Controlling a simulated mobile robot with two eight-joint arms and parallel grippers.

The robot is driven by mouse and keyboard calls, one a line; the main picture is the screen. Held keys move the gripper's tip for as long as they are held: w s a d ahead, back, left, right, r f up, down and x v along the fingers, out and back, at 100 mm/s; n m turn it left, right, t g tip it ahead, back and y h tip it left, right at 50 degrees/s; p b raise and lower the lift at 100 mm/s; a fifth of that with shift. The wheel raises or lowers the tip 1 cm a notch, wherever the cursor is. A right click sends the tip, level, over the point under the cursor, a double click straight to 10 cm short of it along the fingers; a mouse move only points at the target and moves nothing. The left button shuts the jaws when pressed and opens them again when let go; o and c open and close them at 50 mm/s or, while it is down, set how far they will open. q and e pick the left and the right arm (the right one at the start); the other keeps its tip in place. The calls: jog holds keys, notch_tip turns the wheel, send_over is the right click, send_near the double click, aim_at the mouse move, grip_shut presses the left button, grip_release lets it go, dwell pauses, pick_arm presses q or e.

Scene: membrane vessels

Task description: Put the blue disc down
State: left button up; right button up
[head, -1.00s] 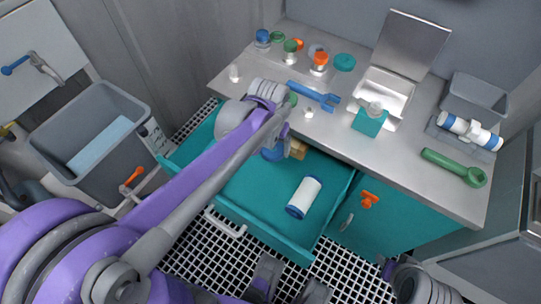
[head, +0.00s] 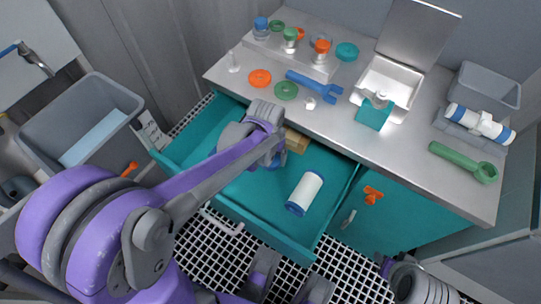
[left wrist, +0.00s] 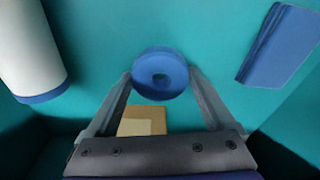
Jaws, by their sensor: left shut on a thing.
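My left gripper (left wrist: 160,76) is shut on the blue disc (left wrist: 160,74), a round piece with a small central hole, gripped at its two sides. In the head view the left gripper (head: 274,156) reaches down into the open teal drawer (head: 240,196). There the arm hides most of the disc. The disc is over the drawer's floor; I cannot tell whether it touches it. A white cylinder with blue ends (head: 305,193) lies in the drawer, also at the left of the wrist view (left wrist: 32,45). A tan block (head: 296,142) lies by the gripper.
In the wrist view a blue flat-sided piece (left wrist: 280,45) lies in the drawer, apart from the disc. Drawer floor around the cylinder is clear.

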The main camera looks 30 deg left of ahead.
pick_arm(q)
jog(key=shift+f, duration=0.15)
jog(key=o, duration=1.1)
jog(key=shift+o, duration=0.2)
jog(key=shift+r, duration=0.35)
notch_tip(320, 180, up, 11)
jog(key=s+p, duration=0.1)
jog(key=p, duration=0.2)
jog(key=t, duration=0.1)
send_near(269, 162)
jog(key=s+d+r, duration=0.1)
jog(key=s+r, duration=0.2)
jog(key=s, duration=0.1)
jog(key=s+d+f+m+t, duration=0.1)
jog(key=s+d+f+t, duration=0.1)
jog(key=s, duration=0.4)
jog(key=shift+s+f, duration=0.3)
jog(key=shift+f, duration=0.4)
